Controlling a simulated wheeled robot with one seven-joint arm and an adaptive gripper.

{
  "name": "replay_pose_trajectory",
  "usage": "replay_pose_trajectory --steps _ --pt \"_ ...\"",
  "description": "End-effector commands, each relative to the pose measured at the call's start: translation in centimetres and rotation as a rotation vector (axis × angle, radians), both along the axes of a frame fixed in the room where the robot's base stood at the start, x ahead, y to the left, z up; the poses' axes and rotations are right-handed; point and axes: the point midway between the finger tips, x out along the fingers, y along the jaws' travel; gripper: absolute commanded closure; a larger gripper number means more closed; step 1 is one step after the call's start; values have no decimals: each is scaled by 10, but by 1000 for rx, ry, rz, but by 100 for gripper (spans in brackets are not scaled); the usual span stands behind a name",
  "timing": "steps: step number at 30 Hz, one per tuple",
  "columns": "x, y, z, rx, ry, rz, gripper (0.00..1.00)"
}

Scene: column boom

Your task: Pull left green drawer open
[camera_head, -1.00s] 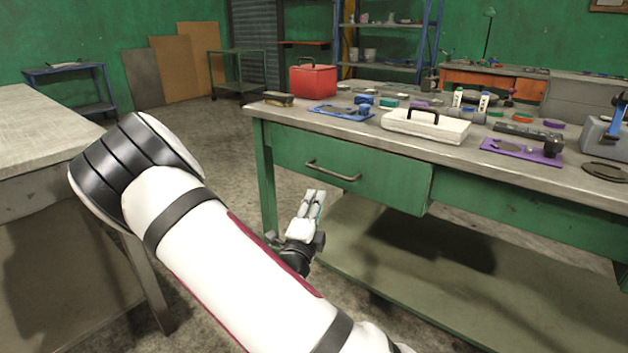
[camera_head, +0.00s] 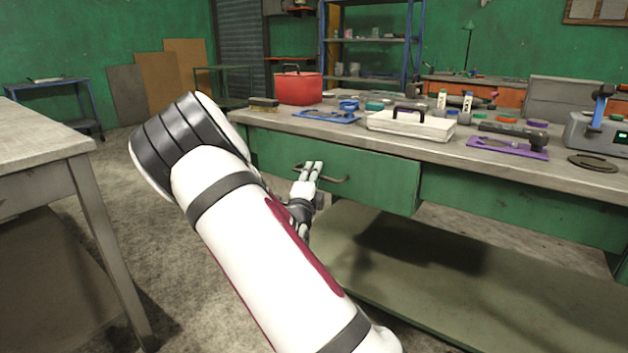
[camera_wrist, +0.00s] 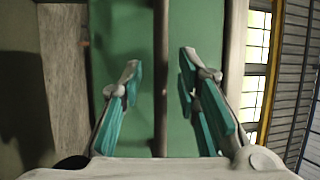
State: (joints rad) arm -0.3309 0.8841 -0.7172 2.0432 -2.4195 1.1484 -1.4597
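The green drawer (camera_head: 382,193) sits in the workbench front under the left part of the top and looks closed. Its dark bar handle (camera_head: 335,181) is partly hidden behind my gripper (camera_head: 312,165). In the wrist view the handle (camera_wrist: 160,75) runs as an upright bar between the two teal-padded fingers of my gripper (camera_wrist: 160,78). The fingers are wide apart, with a gap on both sides of the bar. Whether the fingertips reach past the bar is hard to tell. The drawer face (camera_wrist: 182,30) lies behind it.
The workbench top (camera_head: 350,140) carries a red box (camera_head: 305,88), a white toolbox (camera_head: 410,126) and a purple tray (camera_head: 507,149). A lower shelf (camera_head: 400,255) is below the drawer. A grey table (camera_head: 45,145) stands to the left, with bare floor between.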

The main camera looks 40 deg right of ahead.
Motion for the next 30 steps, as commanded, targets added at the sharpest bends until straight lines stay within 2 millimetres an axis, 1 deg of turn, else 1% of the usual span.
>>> replay_pose_trajectory --steps 8,11,12,23,26,30 --pt "1 -1 1 0 0 0 70" --pt "1 -1 1 0 0 -1 91" --pt "1 -1 1 0 0 -1 100" --pt "0 1 1 1 2 0 100" --pt "-2 5 1 2 3 0 100" --pt "-6 19 2 1 5 1 100"
